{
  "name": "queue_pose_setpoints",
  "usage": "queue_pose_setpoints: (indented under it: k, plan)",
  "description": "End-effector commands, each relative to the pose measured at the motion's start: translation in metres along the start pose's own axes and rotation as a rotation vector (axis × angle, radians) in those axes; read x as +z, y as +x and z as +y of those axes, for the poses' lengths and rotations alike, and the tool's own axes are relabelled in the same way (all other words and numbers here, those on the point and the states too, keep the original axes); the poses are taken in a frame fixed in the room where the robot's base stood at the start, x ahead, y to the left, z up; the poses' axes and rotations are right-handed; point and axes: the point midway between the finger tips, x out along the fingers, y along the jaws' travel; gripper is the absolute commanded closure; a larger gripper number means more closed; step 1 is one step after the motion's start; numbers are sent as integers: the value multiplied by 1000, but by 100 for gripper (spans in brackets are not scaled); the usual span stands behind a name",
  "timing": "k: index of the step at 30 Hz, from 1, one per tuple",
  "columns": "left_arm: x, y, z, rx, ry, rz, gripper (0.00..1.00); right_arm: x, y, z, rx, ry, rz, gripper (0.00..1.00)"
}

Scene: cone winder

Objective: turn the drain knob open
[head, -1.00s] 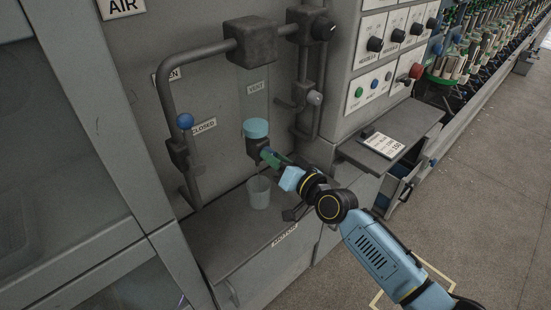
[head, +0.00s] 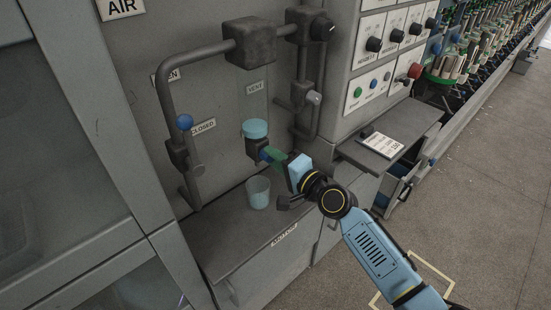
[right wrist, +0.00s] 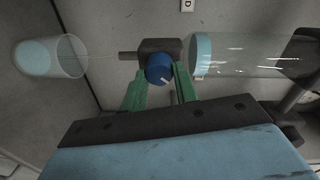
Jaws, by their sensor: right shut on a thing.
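The blue drain knob (right wrist: 159,68), with a white mark on its face, sits on a dark valve block (right wrist: 150,46) under a clear bowl (right wrist: 245,55) with teal at its valve end. My right gripper (right wrist: 160,82) has its green fingers shut on the knob, one on either side. In the head view the knob (head: 264,155) shows at the tips of my right gripper (head: 267,155). A clear cup (head: 258,192) stands on the ledge below and looks teal inside. In the right wrist view a thin pale line runs from the valve's spout to the cup. My left gripper is not in view.
Dark pipes with a blue-ended lever (head: 184,122) stand left of the bowl, by a CLOSED label (head: 203,126). A small shelf with a card (head: 381,144) and open drawers below it lie to the right.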

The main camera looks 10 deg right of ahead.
Motion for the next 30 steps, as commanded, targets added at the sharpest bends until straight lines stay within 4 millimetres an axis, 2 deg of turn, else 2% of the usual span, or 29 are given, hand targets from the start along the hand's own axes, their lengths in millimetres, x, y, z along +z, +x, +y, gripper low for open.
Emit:
queue_pose_setpoints:
  k: [19, 20, 24, 30]
  plan:
    - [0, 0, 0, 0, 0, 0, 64, 0, 0, 1, 2, 51, -3, 94]
    - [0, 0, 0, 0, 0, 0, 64, 0, 0, 1, 2, 51, -3, 68]
    - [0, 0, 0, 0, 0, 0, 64, 0, 0, 1, 2, 50, -3, 50]
    - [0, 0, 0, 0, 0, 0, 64, 0, 0, 1, 1, 50, -2, 49]
